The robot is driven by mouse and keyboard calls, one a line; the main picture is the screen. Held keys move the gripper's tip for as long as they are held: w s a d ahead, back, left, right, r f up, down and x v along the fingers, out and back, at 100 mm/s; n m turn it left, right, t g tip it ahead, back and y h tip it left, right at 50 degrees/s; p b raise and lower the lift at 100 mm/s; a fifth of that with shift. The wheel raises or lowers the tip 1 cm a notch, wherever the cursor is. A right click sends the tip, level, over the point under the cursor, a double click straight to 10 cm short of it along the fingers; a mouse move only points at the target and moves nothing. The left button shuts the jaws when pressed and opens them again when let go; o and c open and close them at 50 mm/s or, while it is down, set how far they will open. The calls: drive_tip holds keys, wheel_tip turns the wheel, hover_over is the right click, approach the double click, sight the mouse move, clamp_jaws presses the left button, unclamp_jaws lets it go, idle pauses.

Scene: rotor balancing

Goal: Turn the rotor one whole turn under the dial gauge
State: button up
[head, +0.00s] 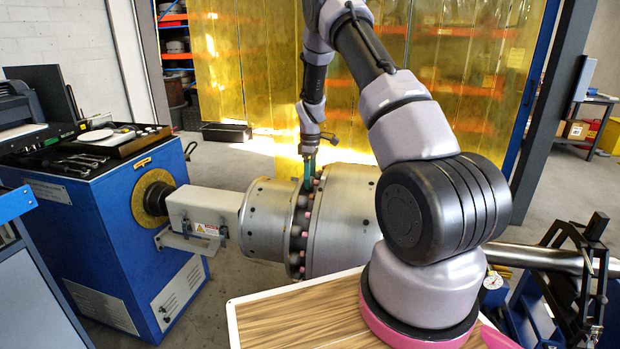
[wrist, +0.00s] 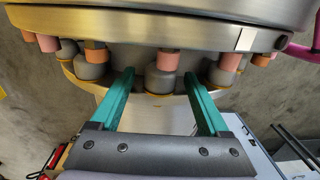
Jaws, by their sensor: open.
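The rotor (head: 342,225) is a large bare-metal drum with a flange ringed by pink studs and grey nuts, lying horizontally. My gripper (head: 309,180) has green fingers and points down at the top of the flange. In the wrist view my gripper (wrist: 158,82) is open. One grey nut on a pink stud (wrist: 161,76) shows between the fingertips, with a gap on each side. A pale rectangular mark (wrist: 245,40) is on the rotor's rim, at right. The dial gauge (head: 493,281), small and round, is at the right beside the shaft, partly behind my arm; its reading is too small to tell.
The blue drive cabinet (head: 112,245) stands left, with a tool tray (head: 95,142) on top. A grey coupling housing (head: 207,212) joins it to the rotor. A wood-grain surface (head: 310,318) lies in front. A black stand frame (head: 582,275) is right; yellow strip curtains (head: 250,80) hang behind.

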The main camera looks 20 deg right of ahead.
clamp_jaws()
idle(1.4)
